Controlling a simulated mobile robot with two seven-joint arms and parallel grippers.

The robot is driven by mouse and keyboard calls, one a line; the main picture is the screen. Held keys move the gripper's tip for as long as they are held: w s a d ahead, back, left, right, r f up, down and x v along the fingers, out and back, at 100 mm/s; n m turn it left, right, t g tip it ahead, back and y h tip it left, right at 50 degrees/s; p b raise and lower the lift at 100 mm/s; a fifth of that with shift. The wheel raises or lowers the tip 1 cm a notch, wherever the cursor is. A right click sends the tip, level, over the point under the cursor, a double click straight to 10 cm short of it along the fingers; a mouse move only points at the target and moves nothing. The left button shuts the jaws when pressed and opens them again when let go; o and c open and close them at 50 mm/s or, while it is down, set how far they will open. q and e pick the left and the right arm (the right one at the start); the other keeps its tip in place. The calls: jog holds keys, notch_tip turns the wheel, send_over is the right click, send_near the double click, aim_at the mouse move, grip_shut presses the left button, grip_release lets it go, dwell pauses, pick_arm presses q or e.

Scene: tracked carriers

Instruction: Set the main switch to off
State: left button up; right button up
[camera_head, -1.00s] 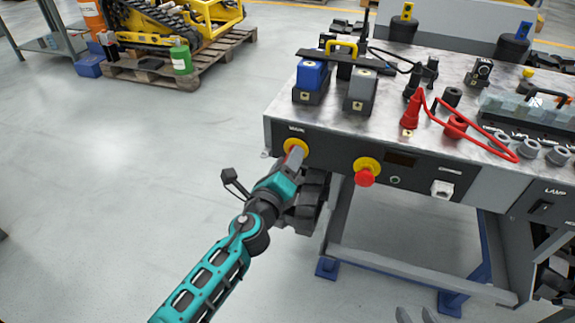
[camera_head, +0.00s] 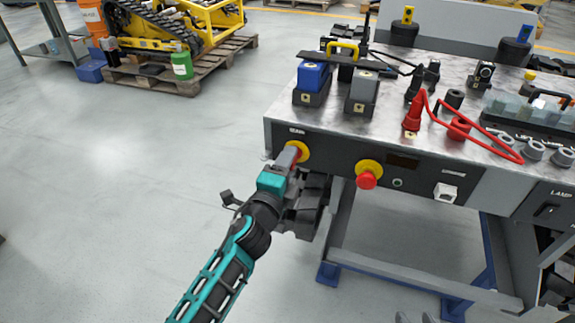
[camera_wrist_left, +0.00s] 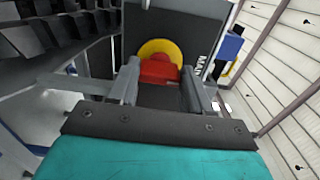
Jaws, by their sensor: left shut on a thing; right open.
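The main switch (camera_head: 304,149) is a round yellow plate with a red handle on the bench's dark front panel, under a small label at the panel's left end. My left gripper (camera_head: 296,154) is at the switch and shut on its red handle. In the left wrist view the red handle (camera_wrist_left: 159,70) sits between the two grey fingers (camera_wrist_left: 160,84), in front of the yellow plate (camera_wrist_left: 160,47). The fingers hide part of the handle, and its exact setting is hard to read. The grey fingertips of my right gripper (camera_head: 416,317) show apart and empty at the bottom edge.
A red emergency-stop button (camera_head: 367,180) on a yellow ring sits right of the switch. A white socket (camera_head: 446,193) is farther right. The bench top (camera_head: 385,120) carries blue and grey blocks and a red cable (camera_head: 490,146). Open floor lies to the left.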

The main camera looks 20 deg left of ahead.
jog(key=shift+d+f, duration=0.1)
jog(key=shift+f, duration=0.05)
dwell(0.3)
pick_arm(q)
jog(key=o, duration=1.1)
jog(key=shift+c, duration=0.2)
jog(key=shift+s, duration=0.1)
pick_arm(e)
jog(key=shift+s, duration=0.2)
